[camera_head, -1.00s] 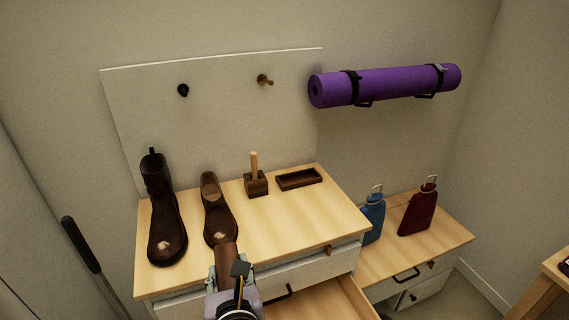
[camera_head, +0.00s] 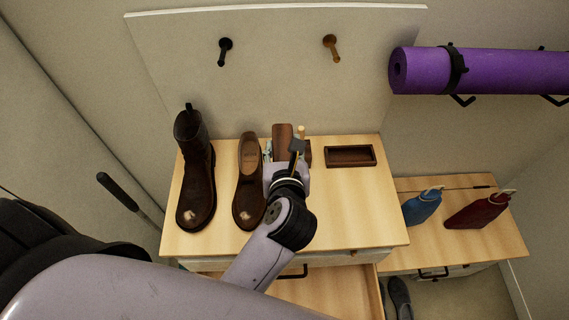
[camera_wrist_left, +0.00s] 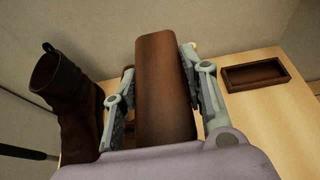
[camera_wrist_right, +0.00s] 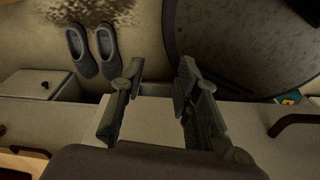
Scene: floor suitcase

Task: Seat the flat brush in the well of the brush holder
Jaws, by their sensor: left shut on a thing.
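The flat brush (camera_head: 282,140), a brown wooden block, is held upright between the fingers of my left gripper (camera_head: 285,154). It also fills the middle of the left wrist view (camera_wrist_left: 165,90), with a finger on each side. The brush holder appears to be the dark rectangular tray (camera_head: 350,147) with an empty shallow well, at the back right of the cabinet top. It stands right of the brush, apart from it, and also shows in the left wrist view (camera_wrist_left: 255,88). My right gripper (camera_wrist_right: 158,78) is open and empty, seen only in the right wrist view.
A tall boot (camera_head: 196,180) and a low shoe (camera_head: 249,180) stand left of my left gripper. A block with a pale peg (camera_head: 301,131) is mostly hidden behind the gripper. The cabinet top (camera_head: 355,210) is clear in front of the tray.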

